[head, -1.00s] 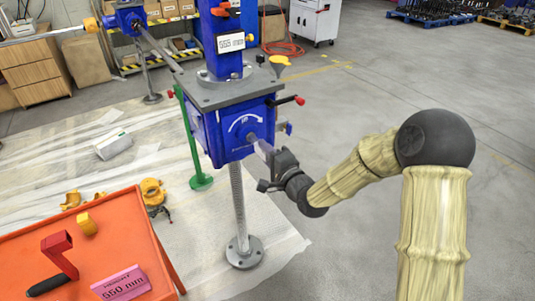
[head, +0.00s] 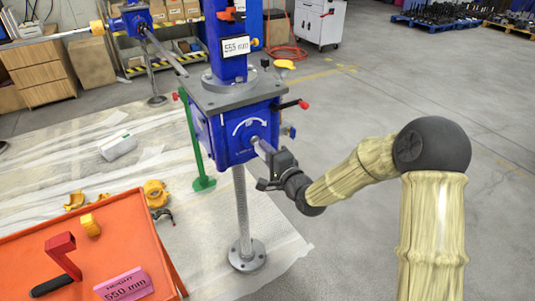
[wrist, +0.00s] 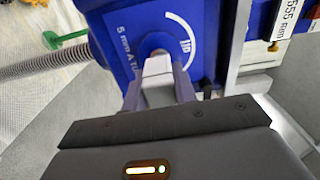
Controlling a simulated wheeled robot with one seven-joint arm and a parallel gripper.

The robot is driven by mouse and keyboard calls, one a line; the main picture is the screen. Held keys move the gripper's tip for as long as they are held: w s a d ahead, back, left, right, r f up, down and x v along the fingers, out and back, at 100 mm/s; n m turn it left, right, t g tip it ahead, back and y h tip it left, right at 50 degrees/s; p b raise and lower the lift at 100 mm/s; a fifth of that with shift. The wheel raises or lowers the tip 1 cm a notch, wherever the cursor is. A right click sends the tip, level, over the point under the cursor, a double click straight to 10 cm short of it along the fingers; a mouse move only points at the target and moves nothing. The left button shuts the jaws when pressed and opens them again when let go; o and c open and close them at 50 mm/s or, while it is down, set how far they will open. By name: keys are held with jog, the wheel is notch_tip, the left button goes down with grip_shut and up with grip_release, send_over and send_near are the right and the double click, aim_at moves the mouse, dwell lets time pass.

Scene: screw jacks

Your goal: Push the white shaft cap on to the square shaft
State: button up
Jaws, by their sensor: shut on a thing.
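My gripper (wrist: 158,92) is shut on the white shaft cap (wrist: 157,66), a pale block between its two grey fingers in the wrist view. The cap's far end is at the round hub on the face of the blue gearbox (wrist: 110,45). The square shaft is hidden behind the cap, so I cannot tell how far the cap sits over it. In the head view my gripper (head: 274,158) is just right of the blue gearbox (head: 232,138), with the pale cap (head: 263,146) between them.
A grey plate (head: 235,95) tops the gearbox, with a red-ended lever (head: 302,104) at its right. A threaded column (head: 240,205) stands below. An orange table (head: 110,245) with a red tool and a pink sign is at front left. Floor to the right is clear.

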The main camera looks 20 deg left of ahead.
jog(key=shift+x, duration=0.85)
jog(key=o, duration=1)
jog(key=v, duration=1.7)
jog(key=shift+s+d, duration=0.1)
jog(key=shift+s, duration=0.1)
jog(key=shift+f, duration=0.1)
